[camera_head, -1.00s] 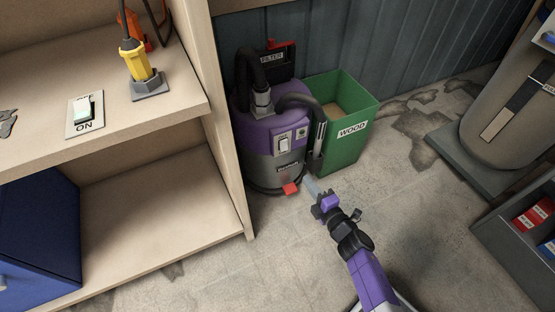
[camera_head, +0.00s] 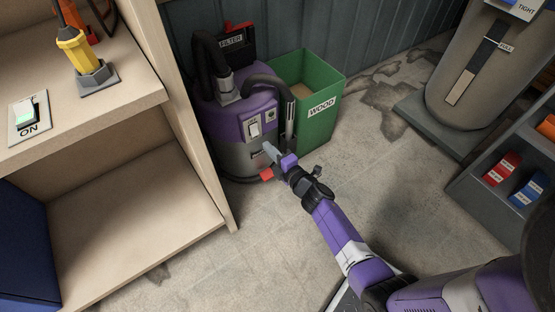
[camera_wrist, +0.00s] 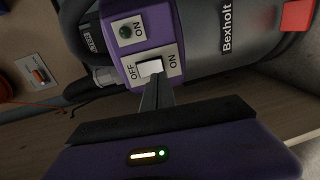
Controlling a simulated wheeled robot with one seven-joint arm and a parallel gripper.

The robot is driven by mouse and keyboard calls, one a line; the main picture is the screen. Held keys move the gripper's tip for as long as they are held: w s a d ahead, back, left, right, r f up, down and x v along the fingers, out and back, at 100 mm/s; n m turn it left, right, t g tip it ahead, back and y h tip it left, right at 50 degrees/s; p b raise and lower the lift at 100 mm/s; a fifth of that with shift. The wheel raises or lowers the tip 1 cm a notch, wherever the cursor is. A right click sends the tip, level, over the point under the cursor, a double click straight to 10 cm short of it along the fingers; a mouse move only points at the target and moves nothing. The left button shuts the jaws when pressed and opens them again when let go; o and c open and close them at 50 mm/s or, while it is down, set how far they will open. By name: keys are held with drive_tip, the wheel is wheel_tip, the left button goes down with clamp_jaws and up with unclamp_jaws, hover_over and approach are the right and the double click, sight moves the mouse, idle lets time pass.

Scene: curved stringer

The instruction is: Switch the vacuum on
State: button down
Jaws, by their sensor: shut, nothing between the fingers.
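The vacuum (camera_head: 250,160) is a purple and grey drum standing on the floor beside the shelf. Its white rocker switch (camera_head: 254,129) sits on the front panel; in the wrist view the switch (camera_wrist: 150,68) lies between the words OFF and ON. A small dark green lamp (camera_wrist: 125,32) with its own ON label is beside it. My gripper (camera_head: 268,149) is shut and empty, just below and right of the switch. In the wrist view its fingertips (camera_wrist: 155,82) overlap the switch's lower edge; I cannot tell whether they touch.
A green WOOD bin (camera_head: 323,102) stands right behind the vacuum. The wooden shelf (camera_head: 140,215) is close on the left and holds another ON switch plate (camera_head: 29,120). A grey tank (camera_head: 470,85) stands at right. Floor in front is clear.

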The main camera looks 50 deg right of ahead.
sight(254, 130)
drive_tip(key=shift+b+x, duration=1)
drive_tip(key=shift+x, duration=1.9)
drive_tip(key=shift+f+b, duration=0.15)
drive_tip(key=shift+b, duration=0.15)
drive_tip(key=shift+w+b, duration=0.15)
drive_tip(key=shift+b, duration=0.4)
